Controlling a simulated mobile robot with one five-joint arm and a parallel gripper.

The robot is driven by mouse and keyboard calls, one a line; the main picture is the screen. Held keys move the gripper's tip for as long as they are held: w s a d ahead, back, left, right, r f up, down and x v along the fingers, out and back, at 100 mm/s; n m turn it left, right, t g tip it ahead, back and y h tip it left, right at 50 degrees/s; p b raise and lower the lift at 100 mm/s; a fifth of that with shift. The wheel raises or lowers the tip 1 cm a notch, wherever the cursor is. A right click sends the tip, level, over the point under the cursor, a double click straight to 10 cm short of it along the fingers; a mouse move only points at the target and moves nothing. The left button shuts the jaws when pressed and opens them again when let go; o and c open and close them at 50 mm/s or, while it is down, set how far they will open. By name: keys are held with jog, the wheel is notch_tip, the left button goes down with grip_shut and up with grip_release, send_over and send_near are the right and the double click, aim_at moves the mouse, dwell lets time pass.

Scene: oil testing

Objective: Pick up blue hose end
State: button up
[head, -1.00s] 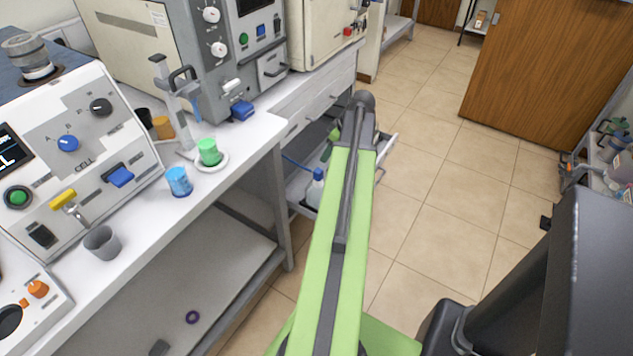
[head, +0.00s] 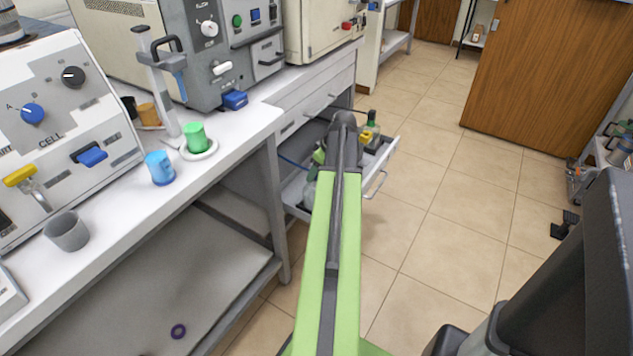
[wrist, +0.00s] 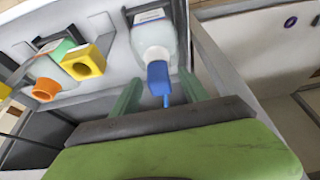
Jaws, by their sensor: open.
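A thin blue hose (head: 292,161) runs into the open drawer in the head view, left of my arm. In the wrist view a blue piece with a thin tip (wrist: 158,78) sits at the mouth of a clear bottle (wrist: 154,38); I cannot tell whether it is the hose end. My gripper (wrist: 160,73) is open, its two green fingers on either side of the blue piece, with nothing visibly gripped. The gripper is hidden behind my arm in the head view.
The pulled-out drawer (head: 377,168) holds several bottles. In the wrist view, yellow (wrist: 84,62) and orange (wrist: 46,90) items lie left of the gripper. The bench (head: 232,128) with cups and instruments stands at left. The tiled floor (head: 440,200) at right is mostly clear.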

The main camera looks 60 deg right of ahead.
jog(key=shift+r, duration=0.15)
grip_shut()
jog(key=shift+r+p, duration=0.55)
jog(key=shift+p, duration=0.1)
notch_tip(320, 180, up, 4)
jog(key=p, duration=0.4)
jog(key=s+d+r+p, duration=0.5)
jog(key=s+d+p, duration=0.1)
jog(key=s, duration=0.4)
jog(key=shift+r, duration=0.4)
